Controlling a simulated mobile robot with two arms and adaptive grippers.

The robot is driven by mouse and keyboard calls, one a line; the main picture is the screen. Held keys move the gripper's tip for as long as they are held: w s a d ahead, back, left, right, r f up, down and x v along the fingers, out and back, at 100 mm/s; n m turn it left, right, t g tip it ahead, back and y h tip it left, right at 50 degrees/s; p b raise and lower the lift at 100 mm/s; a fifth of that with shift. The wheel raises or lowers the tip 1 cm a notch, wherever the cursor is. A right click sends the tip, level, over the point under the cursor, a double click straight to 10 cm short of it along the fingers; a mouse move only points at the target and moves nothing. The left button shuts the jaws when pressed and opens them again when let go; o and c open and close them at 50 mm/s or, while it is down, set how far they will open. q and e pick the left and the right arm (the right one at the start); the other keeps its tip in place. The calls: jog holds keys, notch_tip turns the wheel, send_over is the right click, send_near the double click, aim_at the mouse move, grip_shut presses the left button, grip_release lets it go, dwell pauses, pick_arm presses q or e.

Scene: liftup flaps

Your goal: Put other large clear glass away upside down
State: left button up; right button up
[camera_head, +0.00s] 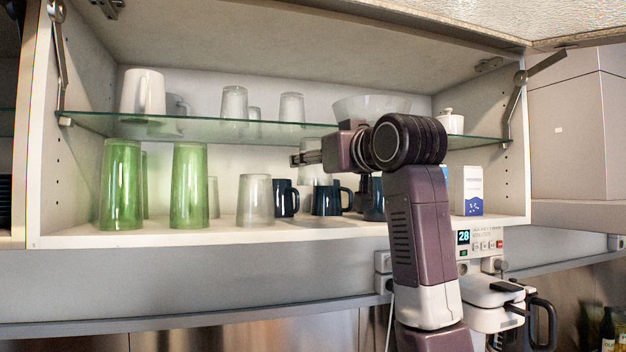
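A large clear glass (255,202) stands on the lower shelf, wider at its base, so it looks upside down. Two more clear glasses, one at left (234,103) and one at right (291,108), stand on the glass upper shelf. My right gripper (300,158) reaches into the cabinet just below the upper shelf, pointing left. A pale clear glass (314,172) shows at the gripper, partly hidden by it. I cannot tell whether the fingers hold it or it stands behind them. My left gripper is not in view.
Green glasses (122,185) stand at the lower left, and dark blue mugs (328,200) are behind and right of the clear glass. A white mug (142,92), a glass bowl (372,106) and a white lidded pot (450,122) stand above. The flap is raised overhead.

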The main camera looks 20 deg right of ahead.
jog(key=f, duration=0.1)
jog(key=w+f, duration=0.1)
jog(key=shift+w+f, duration=0.1)
jog(key=shift+f, duration=0.25)
jog(key=shift+f+p, duration=0.45)
jog(key=shift+f, duration=0.25)
notch_tip(320, 180, down, 2)
jog(key=shift+f+p, duration=0.15)
jog(key=shift+p, duration=0.7)
jog(key=shift+w+f, duration=0.15)
jog(key=shift+f, duration=0.15)
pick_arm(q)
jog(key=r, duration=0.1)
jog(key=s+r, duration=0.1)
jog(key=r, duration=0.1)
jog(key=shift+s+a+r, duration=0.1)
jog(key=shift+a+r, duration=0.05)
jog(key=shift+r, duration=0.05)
pick_arm(e)
jog(key=o, duration=1.3)
jog(key=shift+f, duration=0.15)
